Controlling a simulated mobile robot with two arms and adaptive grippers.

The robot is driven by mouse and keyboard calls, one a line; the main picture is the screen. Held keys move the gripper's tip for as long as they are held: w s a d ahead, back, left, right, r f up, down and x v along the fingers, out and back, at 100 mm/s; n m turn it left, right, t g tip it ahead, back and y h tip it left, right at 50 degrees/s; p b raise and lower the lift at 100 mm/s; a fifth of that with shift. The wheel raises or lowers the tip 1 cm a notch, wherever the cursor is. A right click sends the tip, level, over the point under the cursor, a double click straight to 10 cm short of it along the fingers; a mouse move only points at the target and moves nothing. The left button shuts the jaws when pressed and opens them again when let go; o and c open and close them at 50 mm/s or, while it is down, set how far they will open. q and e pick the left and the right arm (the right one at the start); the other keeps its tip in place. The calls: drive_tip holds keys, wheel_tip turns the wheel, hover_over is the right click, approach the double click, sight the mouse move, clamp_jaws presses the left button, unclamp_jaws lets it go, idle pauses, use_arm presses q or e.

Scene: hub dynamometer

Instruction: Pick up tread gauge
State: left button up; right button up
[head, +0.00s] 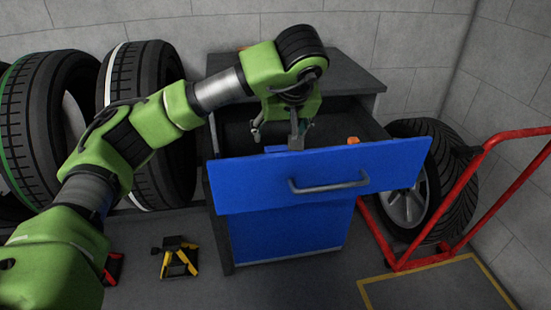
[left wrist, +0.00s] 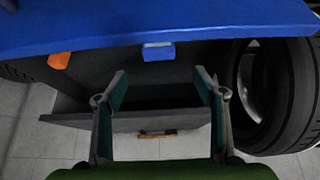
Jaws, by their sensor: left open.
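The blue cabinet's drawer (head: 320,178) is pulled open. A small blue item with a pale face (left wrist: 158,52) lies in it, close behind the front panel; its top just shows in the head view (head: 283,149). A small orange item (left wrist: 59,61) lies apart from it, also near the front panel, and shows in the head view (head: 353,140). I cannot tell for sure which is the tread gauge. My left gripper (head: 277,138) is open and empty over the drawer, pointing down. In the left wrist view its fingers (left wrist: 160,76) straddle a space beside the blue item.
The dark cabinet top (head: 345,80) rises behind the drawer. Tires (head: 150,120) stand at left, and another tire (head: 425,185) leans at right near a red hand truck (head: 470,245). A yellow-and-black item (head: 180,258) lies on the floor. The floor at front is mostly clear.

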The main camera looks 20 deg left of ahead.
sight(277, 149)
use_arm(q)
drive_tip(key=x, duration=0.6)
drive_tip(key=shift+a+f+b, duration=0.1)
drive_tip(key=shift+f+b, duration=0.15)
drive_tip(key=shift+b, duration=0.05)
drive_tip(key=x, duration=0.5)
drive_tip(key=shift+w+f+b, duration=0.1)
drive_tip(key=shift+f+b, duration=0.05)
drive_tip(key=shift+b, duration=0.2)
drive_tip(key=c, duration=1.2)
use_arm(e)
drive_tip(key=r, duration=0.4)
drive_tip(key=shift+w+r, duration=0.35)
drive_tip(key=shift+w, duration=0.05)
